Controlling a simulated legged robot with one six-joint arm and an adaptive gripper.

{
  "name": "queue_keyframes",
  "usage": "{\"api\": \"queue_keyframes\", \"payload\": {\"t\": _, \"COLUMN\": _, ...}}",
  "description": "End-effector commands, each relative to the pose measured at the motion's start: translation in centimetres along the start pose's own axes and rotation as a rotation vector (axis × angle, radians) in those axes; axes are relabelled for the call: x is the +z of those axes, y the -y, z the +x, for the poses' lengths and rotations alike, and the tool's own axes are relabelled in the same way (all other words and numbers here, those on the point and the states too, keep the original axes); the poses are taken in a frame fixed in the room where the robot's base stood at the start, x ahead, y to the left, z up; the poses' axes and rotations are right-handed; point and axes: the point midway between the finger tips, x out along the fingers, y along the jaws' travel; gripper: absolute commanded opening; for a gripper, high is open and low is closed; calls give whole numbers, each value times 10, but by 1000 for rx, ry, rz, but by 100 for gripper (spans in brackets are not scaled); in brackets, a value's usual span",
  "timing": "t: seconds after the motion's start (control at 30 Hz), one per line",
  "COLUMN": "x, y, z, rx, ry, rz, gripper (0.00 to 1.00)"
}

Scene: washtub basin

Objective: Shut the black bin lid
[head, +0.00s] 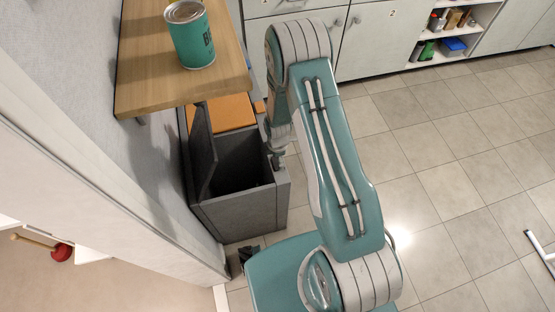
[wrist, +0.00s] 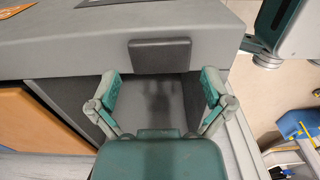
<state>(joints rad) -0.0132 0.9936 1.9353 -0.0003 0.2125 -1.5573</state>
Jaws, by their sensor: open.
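In the head view the black bin lid (head: 204,150) stands up steeply on the wall side of a dark grey bin (head: 240,214). The dark compartment beside it is open. My gripper (head: 276,160) is at the bin's side away from the wall, partly hidden by my arm and small in this view. In the wrist view my gripper (wrist: 163,88) is open, its two teal-and-grey fingers spread wide with nothing between them. Beyond them is a grey surface with a dark rectangular plate (wrist: 160,55). I cannot tell whether this surface is the lid or the bin body.
An orange lid (head: 222,112) lies flat beside the open compartment. A wooden shelf (head: 145,62) bearing a teal can (head: 190,38) overhangs the far end. The wall is close on the left. The tiled floor (head: 440,160) to the right is mostly clear.

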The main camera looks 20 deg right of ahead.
Motion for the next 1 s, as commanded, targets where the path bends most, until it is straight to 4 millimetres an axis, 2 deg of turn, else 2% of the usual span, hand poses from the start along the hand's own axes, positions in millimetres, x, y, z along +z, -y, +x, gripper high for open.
{"api": "queue_keyframes", "payload": {"t": 0.2, "x": 0, "y": 0, "z": 17, "rx": 0, "ry": 0, "rz": 0, "gripper": 100}}
{"api": "queue_keyframes", "payload": {"t": 0.47, "x": 0, "y": 0, "z": 18, "rx": 1, "ry": 0, "rz": 0, "gripper": 100}}
{"api": "queue_keyframes", "payload": {"t": 0.57, "x": 0, "y": 0, "z": 18, "rx": 1, "ry": 0, "rz": 0, "gripper": 60}}
{"api": "queue_keyframes", "payload": {"t": 0.6, "x": 0, "y": 0, "z": 18, "rx": 1, "ry": 0, "rz": 0, "gripper": 42}}
{"api": "queue_keyframes", "payload": {"t": 0.63, "x": 0, "y": 0, "z": 18, "rx": 1, "ry": 0, "rz": 0, "gripper": 29}}
{"api": "queue_keyframes", "payload": {"t": 0.67, "x": 0, "y": 0, "z": 18, "rx": 1, "ry": 0, "rz": 0, "gripper": 21}}
{"api": "queue_keyframes", "payload": {"t": 0.77, "x": 0, "y": 0, "z": 18, "rx": 1, "ry": 0, "rz": 0, "gripper": 17}}
{"api": "queue_keyframes", "payload": {"t": 0.8, "x": 0, "y": 0, "z": 18, "rx": 1, "ry": 0, "rz": 0, "gripper": 0}}
{"api": "queue_keyframes", "payload": {"t": 1.0, "x": 0, "y": 0, "z": 19, "rx": -1, "ry": 0, "rz": 0, "gripper": 0}}
